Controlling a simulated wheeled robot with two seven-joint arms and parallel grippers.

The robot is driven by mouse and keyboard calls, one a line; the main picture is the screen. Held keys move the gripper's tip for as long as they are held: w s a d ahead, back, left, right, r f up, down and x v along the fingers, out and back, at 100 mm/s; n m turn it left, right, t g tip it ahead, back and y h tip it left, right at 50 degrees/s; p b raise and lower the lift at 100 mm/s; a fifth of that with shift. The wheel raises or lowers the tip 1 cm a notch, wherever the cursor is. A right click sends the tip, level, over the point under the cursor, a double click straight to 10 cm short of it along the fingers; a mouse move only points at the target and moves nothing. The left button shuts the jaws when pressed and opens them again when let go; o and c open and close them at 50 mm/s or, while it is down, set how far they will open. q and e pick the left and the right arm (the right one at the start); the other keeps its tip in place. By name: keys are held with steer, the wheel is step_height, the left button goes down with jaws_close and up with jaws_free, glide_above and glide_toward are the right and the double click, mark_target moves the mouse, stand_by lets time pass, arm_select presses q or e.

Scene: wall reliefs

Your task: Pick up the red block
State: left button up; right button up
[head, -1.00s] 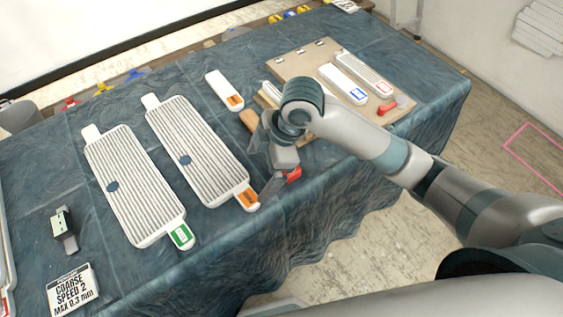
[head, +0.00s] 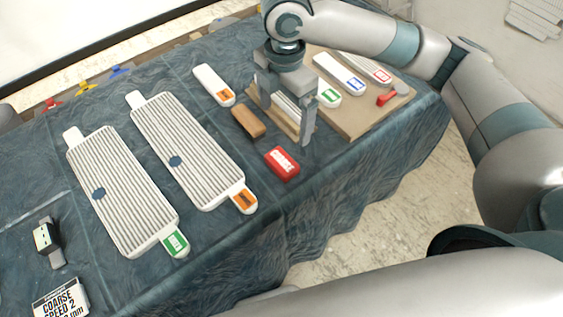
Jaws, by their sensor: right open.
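The red block (head: 282,163) has "COARSE" in white on its top. It lies on the blue cloth of the table near the front edge, right of the two large ribbed boards. My right gripper (head: 285,128) hangs above and behind the block, fingers pointing down and spread apart, with nothing held between them. It appears apart from the block, which is in full view. My left gripper is not in view.
A brown block (head: 248,120) lies just left of my right gripper. Ribbed boards (head: 188,150) lie to the left. A wooden board (head: 362,118) with labelled tools and a small red item (head: 386,99) is at right. A "COARSE SPEED 2" card (head: 60,301) is at lower left.

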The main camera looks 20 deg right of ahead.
step_height(320, 180, down, 6)
steer(key=p, duration=0.2)
glide_above(282, 160)
step_height(282, 160, down, 5)
steer(key=shift+s+d+f, duration=0.15)
steer(key=shift+f, duration=0.5)
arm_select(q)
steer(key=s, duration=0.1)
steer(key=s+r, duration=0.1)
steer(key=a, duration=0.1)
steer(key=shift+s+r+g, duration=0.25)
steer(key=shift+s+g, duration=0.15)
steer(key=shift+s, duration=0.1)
arm_select(e)
steer(key=shift+f+p, duration=0.5)
steer(key=f+p, duration=0.1)
steer(key=f, duration=0.2)
steer(key=shift+a, duration=0.2)
steer(key=shift+f, duration=0.6)
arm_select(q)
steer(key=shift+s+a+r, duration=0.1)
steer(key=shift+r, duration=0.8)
